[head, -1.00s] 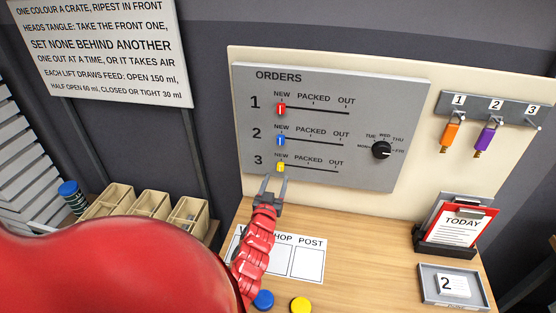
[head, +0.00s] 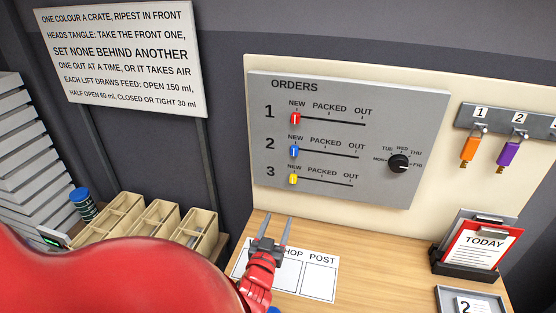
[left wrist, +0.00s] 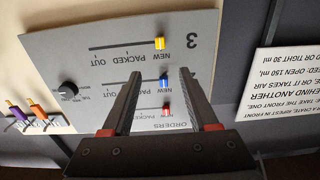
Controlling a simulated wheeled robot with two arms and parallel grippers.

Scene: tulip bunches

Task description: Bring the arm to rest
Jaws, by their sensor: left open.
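My left gripper (head: 271,232) is open and empty. In the head view it stands over the printed sheet on the wooden desk, below the orders board (head: 400,110). Its red arm comes in from the left. In the left wrist view the two fingers of the left gripper (left wrist: 160,85) are spread, with the board beyond them, upside down. The red slider (head: 295,118), blue slider (head: 294,151) and yellow slider (head: 293,179) all sit at NEW. The gripper looks apart from the board. My right gripper does not show.
The printed sheet (head: 318,280) lies on the desk (head: 380,257). A TODAY clipboard (head: 478,243) and a tray marked 2 (head: 445,297) are at the right. Orange (head: 468,150) and purple (head: 508,154) key tags hang from hooks. Wooden crates (head: 196,235) stand at the left.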

